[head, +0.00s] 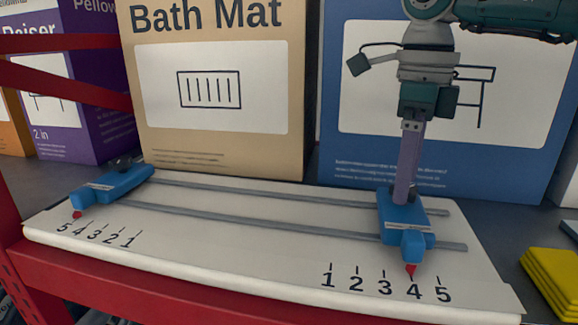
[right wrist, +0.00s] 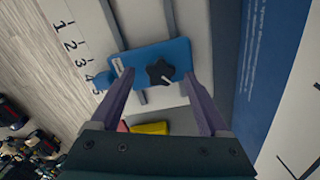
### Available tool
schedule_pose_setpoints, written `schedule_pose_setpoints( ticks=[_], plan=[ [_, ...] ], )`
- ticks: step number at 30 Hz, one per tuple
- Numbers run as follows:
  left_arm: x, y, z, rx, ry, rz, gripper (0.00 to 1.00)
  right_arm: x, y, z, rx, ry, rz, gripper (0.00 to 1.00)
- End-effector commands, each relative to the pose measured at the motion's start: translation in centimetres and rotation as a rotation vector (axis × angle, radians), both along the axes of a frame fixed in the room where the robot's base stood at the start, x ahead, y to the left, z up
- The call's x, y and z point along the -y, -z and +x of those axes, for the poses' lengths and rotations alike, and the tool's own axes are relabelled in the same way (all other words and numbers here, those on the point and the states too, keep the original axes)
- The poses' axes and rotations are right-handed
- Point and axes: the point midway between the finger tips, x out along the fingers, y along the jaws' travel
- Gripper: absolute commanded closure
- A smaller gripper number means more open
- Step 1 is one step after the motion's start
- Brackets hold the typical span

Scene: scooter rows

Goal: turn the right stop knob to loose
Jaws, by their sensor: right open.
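The right stop (head: 404,224) is a blue block on two grey rails, with its red pointer (head: 411,271) at the 4 mark. In the right wrist view its black star-shaped knob (right wrist: 160,73) sits on top of the blue block (right wrist: 185,52). My right gripper (head: 403,195) is above this stop and hides the knob in the head view. In the right wrist view its two purple fingers (right wrist: 158,88) are apart, one on each side of the knob, with nothing between them visibly gripped. My left gripper is not in view.
The white board (head: 250,245) carries the rails and two number scales. A Bath Mat box (head: 215,140) and a blue box (head: 345,165) stand close behind it. Yellow items (head: 552,275) lie to the right. A red shelf post (head: 15,225) is at the left.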

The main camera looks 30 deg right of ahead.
Motion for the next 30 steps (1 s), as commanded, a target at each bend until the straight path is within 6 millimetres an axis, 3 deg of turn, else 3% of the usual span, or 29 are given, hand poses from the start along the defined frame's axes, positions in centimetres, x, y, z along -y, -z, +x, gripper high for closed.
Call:
schedule_pose_setpoints(
  ticks=[9, 15, 30],
  plan=[
    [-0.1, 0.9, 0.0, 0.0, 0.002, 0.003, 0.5, 0.0, -6.1, 0.1, 0.008, 0.001, 0.001, 0.21],
    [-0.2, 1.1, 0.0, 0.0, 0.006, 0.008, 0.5, 0.0, -8.8, 0.1, 0.004, -0.001, 0.001, 0.21],
    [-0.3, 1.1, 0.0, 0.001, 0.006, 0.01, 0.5, 0.0, -9.3, 0.0, 0.001, 0.0, 0.001, 0.21]
  ],
)
